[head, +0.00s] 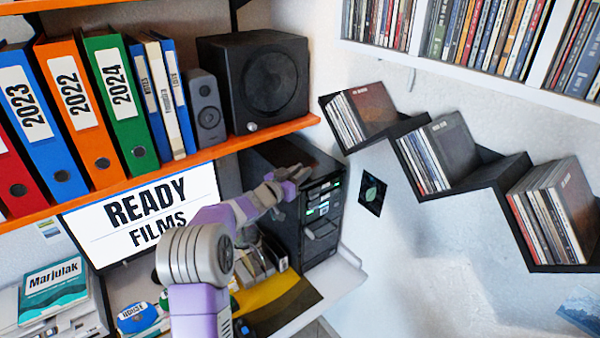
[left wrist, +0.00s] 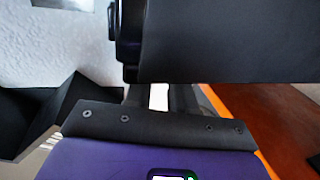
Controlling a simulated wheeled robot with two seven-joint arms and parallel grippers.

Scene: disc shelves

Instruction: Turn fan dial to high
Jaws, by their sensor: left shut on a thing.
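A black computer tower (head: 325,225) with small green lights on its front stands under the orange shelf, at the middle of the head view. My left gripper (head: 287,187) is at the upper front of this tower. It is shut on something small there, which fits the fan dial. The dial itself is hidden by my fingers and its setting cannot be read. In the left wrist view the gripper's dark fingers (left wrist: 158,97) reach towards a large black box (left wrist: 225,40), which looks like the tower. My right gripper is not in view.
The orange shelf (head: 215,150), with binders and a black speaker (head: 255,78), runs just above my left gripper. Black zigzag shelves (head: 485,180) with discs hang on the wall at right. A monitor (head: 140,215) stands left of the tower.

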